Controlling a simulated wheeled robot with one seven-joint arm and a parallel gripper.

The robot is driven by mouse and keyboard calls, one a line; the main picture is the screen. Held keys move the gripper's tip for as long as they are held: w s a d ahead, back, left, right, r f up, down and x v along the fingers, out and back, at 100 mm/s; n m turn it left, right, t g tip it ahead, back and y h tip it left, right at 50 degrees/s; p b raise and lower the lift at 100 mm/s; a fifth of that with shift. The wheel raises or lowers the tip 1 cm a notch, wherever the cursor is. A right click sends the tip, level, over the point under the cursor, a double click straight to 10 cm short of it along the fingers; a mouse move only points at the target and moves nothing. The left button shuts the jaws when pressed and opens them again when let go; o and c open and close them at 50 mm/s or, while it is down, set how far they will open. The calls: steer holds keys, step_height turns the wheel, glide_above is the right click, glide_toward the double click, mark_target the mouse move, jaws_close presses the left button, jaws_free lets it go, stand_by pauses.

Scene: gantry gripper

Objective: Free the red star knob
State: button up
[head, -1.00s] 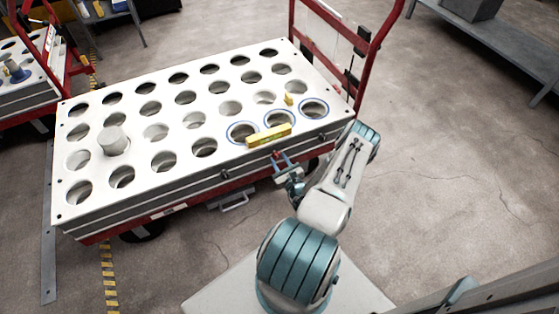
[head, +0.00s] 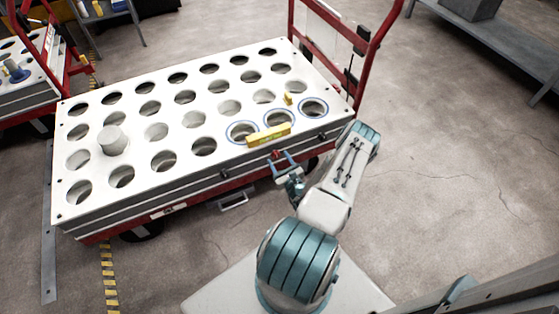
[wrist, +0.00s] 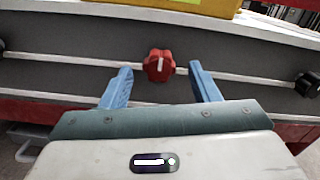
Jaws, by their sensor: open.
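The red star knob (wrist: 159,65) sits on the side of the cart's layered deck in the wrist view, with a pale mark on its face. In the head view the red knob (head: 276,154) is small, on the deck's near side below the yellow bar. My gripper (wrist: 162,75) is open, its blue fingers on either side of the knob, with gaps left and right. In the head view my gripper (head: 284,163) reaches the deck's near edge. The wrist view does not clearly show whether the fingertips reach the knob's depth.
A black knob (wrist: 308,85) is to the right on the same side. A yellow bar (head: 269,135) lies on the white perforated deck (head: 205,118) above the red knob. A grey cylinder (head: 112,140) stands in one hole. A red handle frame (head: 370,60) rises at the right.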

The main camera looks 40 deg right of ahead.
steer(key=p+v, duration=0.1)
steer(key=v, duration=1.2)
steer(key=shift+s, duration=0.2)
